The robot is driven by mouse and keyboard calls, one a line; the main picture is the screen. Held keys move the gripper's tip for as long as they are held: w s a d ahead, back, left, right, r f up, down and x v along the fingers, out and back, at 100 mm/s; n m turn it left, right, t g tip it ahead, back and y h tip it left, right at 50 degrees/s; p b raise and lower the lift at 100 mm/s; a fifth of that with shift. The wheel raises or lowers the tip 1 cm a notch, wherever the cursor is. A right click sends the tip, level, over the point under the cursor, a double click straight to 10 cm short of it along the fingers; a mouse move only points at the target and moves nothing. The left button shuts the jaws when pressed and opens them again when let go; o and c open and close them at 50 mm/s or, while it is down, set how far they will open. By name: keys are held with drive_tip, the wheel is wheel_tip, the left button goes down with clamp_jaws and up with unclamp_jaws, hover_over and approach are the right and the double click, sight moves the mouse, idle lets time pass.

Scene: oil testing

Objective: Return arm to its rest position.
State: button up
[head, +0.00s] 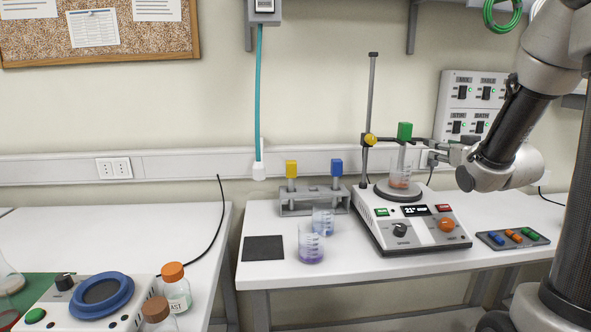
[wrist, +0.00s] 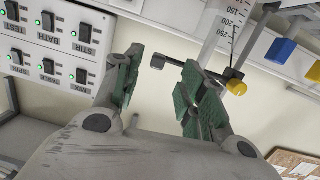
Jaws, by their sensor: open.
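The arm is bent and reaches in from the right edge over the bench. No marked rest position shows.
A switch panel (head: 466,105) is on the wall behind my gripper. A tray (head: 512,240) of coloured pieces and two beakers (head: 311,245) stand on the bench.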

drive_tip(key=s+a+f+g, duration=0.1)
drive_tip(key=s+a+g, duration=0.2)
drive_tip(key=s, duration=0.7)
drive_tip(key=s+a+f+g, duration=0.1)
drive_tip(key=s+a+g, duration=0.2)
drive_tip(key=s, duration=0.8)
drive_tip(key=s+a+f+g, duration=0.1)
drive_tip(key=s+a+g, duration=0.2)
drive_tip(key=s+g, duration=0.3)
drive_tip(key=s, duration=0.5)
drive_tip(key=shift+a+f, duration=0.3)
drive_tip(key=shift+a, duration=0.1)
drive_tip(key=shift+o, duration=0.4)
